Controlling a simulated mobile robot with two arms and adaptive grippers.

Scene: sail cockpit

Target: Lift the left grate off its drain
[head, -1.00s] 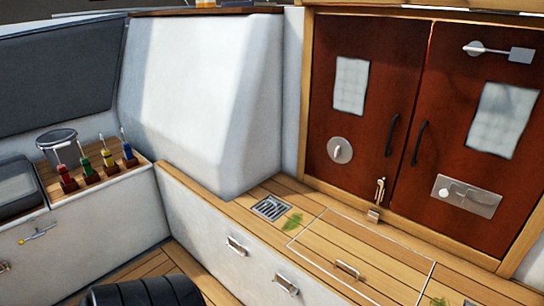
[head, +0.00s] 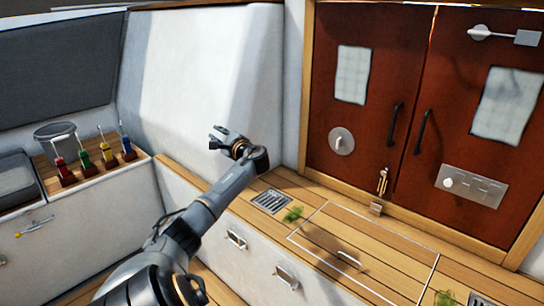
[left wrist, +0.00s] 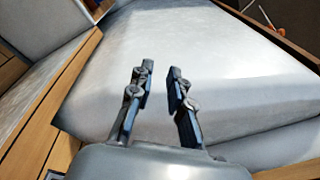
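The left grate (head: 272,201) is a slotted metal square, lying flat in the wooden bench top in the middle of the head view. My left gripper (head: 222,140) is up and to the left of the grate, in front of the white moulded wall and well apart from the grate. In the left wrist view, its two fingers (left wrist: 160,80) stand apart with nothing between them. I cannot make out the grate clearly in that view. Part of a second grate (head: 479,299) shows at the bottom right of the head view. My right gripper is not in view.
Green weed (head: 293,214) lies right beside the left grate. A hatch with a handle (head: 348,258) is to the right. Brown doors (head: 365,110) rise behind the bench. Colored-handled items (head: 92,162) and a bucket (head: 55,140) stand at left.

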